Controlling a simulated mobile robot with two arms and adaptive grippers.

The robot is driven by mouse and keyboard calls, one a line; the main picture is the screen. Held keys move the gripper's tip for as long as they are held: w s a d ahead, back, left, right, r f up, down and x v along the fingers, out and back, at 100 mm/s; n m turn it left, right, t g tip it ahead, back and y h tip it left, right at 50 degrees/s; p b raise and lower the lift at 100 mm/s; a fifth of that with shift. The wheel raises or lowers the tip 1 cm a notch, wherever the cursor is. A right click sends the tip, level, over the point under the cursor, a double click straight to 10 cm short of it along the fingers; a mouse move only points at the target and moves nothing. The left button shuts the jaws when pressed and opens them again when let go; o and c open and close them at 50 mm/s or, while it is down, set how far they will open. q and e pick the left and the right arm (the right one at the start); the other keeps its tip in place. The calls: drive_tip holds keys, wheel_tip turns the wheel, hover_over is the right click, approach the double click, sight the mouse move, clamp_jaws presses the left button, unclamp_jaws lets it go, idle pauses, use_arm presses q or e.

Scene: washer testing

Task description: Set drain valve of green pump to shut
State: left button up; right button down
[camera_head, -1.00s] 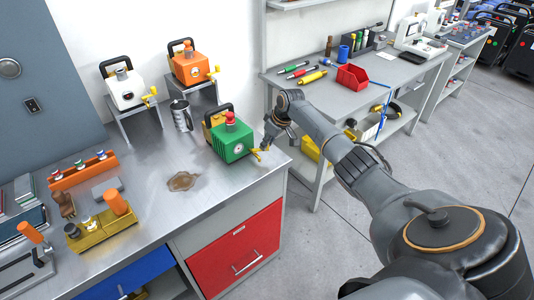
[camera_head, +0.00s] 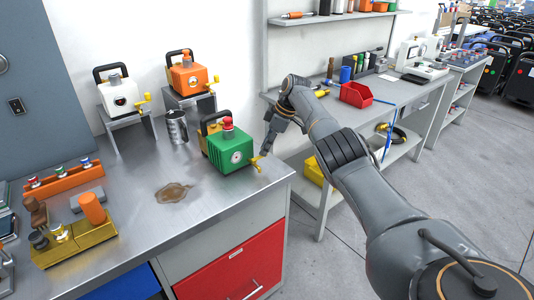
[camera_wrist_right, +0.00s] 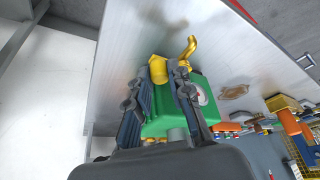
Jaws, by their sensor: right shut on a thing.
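The green pump (camera_head: 229,150) stands near the right front corner of the steel bench, with a red cap, a round gauge and a black carry handle. Its yellow drain valve (camera_head: 257,163) sticks out on the right side. My right gripper (camera_head: 267,150) reaches down beside the valve. In the right wrist view, its two dark fingers (camera_wrist_right: 162,72) are closed around a yellow part of the drain valve (camera_wrist_right: 158,70), and the curved yellow spout (camera_wrist_right: 189,47) shows beyond them. The fingers partly hide the green body (camera_wrist_right: 160,125). My left gripper is not in view.
A white pump (camera_head: 120,96) and an orange pump (camera_head: 188,77) stand on raised stands behind. A metal jug (camera_head: 177,127) stands left of the green pump. A brown puddle (camera_head: 173,193) lies on the bench. A second table with a red bin (camera_head: 356,95) stands to the right.

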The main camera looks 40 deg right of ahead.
drive_tip(key=shift+f, duration=0.1)
idle(0.5)
drive_tip(key=c, duration=1.2)
unclamp_jaws()
drive_tip(key=shift+w, duration=0.1)
drive_tip(key=shift+r, duration=0.2)
drive_tip(key=v, duration=1.1)
drive_tip(key=shift+d+r, duration=0.2)
drive_tip(key=shift+r, duration=0.05)
